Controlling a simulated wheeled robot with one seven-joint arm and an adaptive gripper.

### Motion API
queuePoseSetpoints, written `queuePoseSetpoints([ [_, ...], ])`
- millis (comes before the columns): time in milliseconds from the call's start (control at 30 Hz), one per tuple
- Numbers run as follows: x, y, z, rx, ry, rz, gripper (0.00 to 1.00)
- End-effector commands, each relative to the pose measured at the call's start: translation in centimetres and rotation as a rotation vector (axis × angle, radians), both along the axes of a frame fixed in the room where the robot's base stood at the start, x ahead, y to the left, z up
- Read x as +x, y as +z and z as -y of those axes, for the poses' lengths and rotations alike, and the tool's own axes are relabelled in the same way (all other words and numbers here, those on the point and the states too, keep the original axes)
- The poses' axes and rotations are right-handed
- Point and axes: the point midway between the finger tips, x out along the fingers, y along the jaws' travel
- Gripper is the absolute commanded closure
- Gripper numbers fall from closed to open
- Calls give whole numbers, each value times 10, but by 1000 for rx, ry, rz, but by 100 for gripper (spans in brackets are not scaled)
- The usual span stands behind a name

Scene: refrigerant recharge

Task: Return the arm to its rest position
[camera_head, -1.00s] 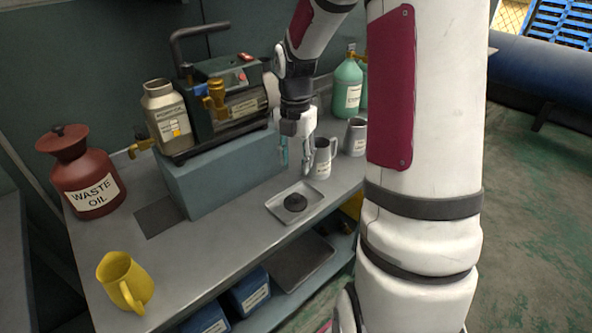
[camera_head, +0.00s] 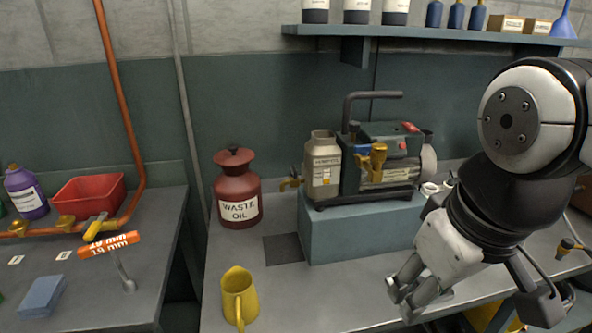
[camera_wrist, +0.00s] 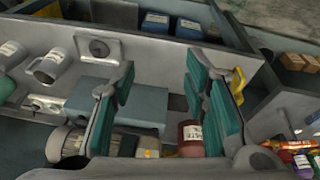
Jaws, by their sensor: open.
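My gripper (camera_head: 402,298) is at the lower right of the head view, in front of the workbench (camera_head: 290,308). My arm bends down to it from the right edge. In the wrist view my gripper (camera_wrist: 160,85) shows two teal-padded fingers spread apart with nothing held between them. The bench and its objects appear beyond the fingers there. My arm hides part of the right side of the bench in the head view.
The vacuum pump (camera_head: 385,160) with its metal bottle (camera_head: 323,165) stands on a blue-grey block (camera_head: 350,230). A red waste oil can (camera_head: 237,190) and a yellow jug (camera_head: 239,295) stand left of it. A shelf (camera_head: 430,33) with bottles hangs above.

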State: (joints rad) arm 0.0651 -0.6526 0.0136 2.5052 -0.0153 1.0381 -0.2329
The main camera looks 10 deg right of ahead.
Motion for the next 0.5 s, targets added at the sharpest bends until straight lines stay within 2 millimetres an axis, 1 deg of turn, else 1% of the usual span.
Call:
queuePoseSetpoints([
  [33,-9,0,-4,27,-51,16,59],
  [100,-17,-2,-8,57,-114,25,59],
  [200,-23,-3,-10,82,-166,32,59],
  [500,-24,-3,-10,88,-181,33,59],
])
